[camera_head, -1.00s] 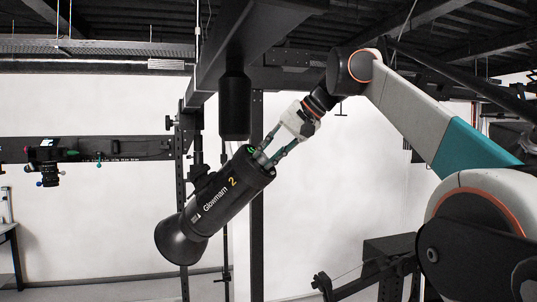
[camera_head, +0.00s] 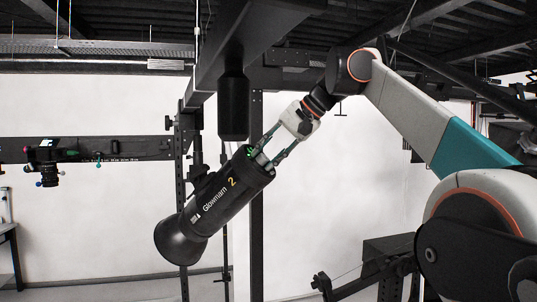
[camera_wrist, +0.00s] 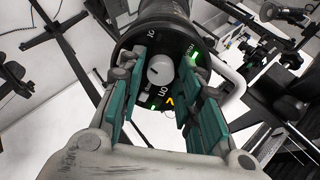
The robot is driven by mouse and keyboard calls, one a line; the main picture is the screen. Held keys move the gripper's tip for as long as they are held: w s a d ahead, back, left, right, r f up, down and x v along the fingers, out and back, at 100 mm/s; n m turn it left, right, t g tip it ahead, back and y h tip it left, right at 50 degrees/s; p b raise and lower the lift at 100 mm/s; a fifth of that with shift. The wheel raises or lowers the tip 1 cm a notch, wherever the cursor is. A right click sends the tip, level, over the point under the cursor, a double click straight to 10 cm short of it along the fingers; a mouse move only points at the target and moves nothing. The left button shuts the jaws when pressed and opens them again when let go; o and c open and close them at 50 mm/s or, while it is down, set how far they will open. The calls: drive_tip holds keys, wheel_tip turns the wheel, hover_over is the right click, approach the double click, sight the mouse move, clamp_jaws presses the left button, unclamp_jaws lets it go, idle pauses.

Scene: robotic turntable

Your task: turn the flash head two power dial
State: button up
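The flash head two (camera_head: 212,207) is a black cylinder marked "Glowmarn 2", tilted, with a flared reflector at its lower left end. Its rear panel, with green lights, faces up and right towards my gripper (camera_head: 262,157). In the wrist view, the power dial (camera_wrist: 160,70) is a pale round knob on the black rear panel. My gripper (camera_wrist: 158,85) has its two green-padded fingers on either side of the dial. Gaps show between the pads and the dial, so the fingers look open. The fingertips reach the rear panel; whether they touch it I cannot tell.
A black vertical cylinder (camera_head: 234,105) hangs from the overhead beam, close left of my gripper. A dark upright post (camera_head: 257,230) stands behind the flash head. A camera rig (camera_head: 46,165) is mounted at the far left.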

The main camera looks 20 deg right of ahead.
drive_tip(key=v, duration=1.2)
idle(0.3)
